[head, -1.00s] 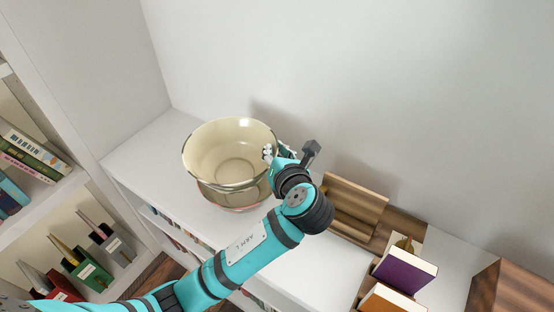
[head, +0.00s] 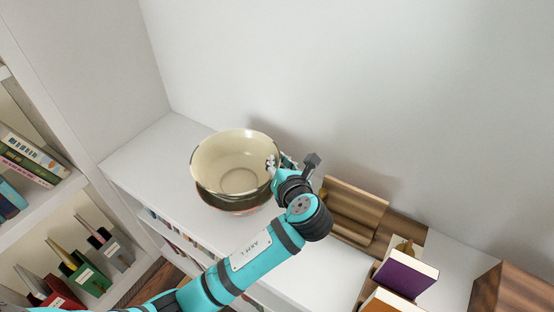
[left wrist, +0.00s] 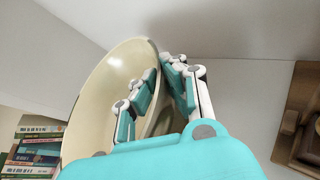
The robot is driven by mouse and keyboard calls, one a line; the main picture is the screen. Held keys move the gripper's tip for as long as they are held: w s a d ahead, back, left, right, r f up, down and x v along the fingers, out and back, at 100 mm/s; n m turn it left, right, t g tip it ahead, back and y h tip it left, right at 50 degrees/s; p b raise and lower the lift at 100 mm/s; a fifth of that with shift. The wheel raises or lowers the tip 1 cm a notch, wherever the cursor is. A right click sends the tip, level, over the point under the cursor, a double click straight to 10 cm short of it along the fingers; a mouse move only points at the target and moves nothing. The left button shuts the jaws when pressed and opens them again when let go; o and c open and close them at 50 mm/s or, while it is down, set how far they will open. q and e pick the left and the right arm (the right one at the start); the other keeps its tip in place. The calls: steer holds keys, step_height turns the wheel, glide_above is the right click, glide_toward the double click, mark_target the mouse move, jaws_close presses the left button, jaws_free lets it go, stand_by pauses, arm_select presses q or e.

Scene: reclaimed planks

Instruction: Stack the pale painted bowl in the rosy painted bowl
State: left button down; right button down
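The pale painted bowl (head: 235,160) is cream inside with a dark patterned rim. My left gripper (head: 277,165) is shut on its right rim, one finger inside and one outside. The left wrist view shows the pale bowl (left wrist: 98,98) pinched between the fingers (left wrist: 160,75). The rosy painted bowl (head: 232,207) stands upright on the white shelf top, directly below and partly hidden by the pale bowl. The pale bowl overlaps its opening, slightly toward the wall; I cannot tell whether the two touch. My right gripper is not in view.
A wooden holder (head: 352,212) stands to the right of my left gripper, with a purple book (head: 405,273) nearer the front. White walls (head: 330,80) close off the back and left. The white shelf top (head: 150,160) is clear left of the bowls.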

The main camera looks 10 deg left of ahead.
arm_select(q)
steer(key=shift+f, duration=0.2)
steer(key=c, duration=2)
jaws_free()
steer(key=shift+f, duration=0.1)
steer(key=o, duration=0.5)
steer(key=shift+r, duration=0.2)
steer(key=shift+r+b, duration=0.3)
steer(key=shift+b, duration=0.35)
steer(key=p+v, duration=0.2)
steer(key=v, duration=1)
steer(key=shift+s+r, duration=0.1)
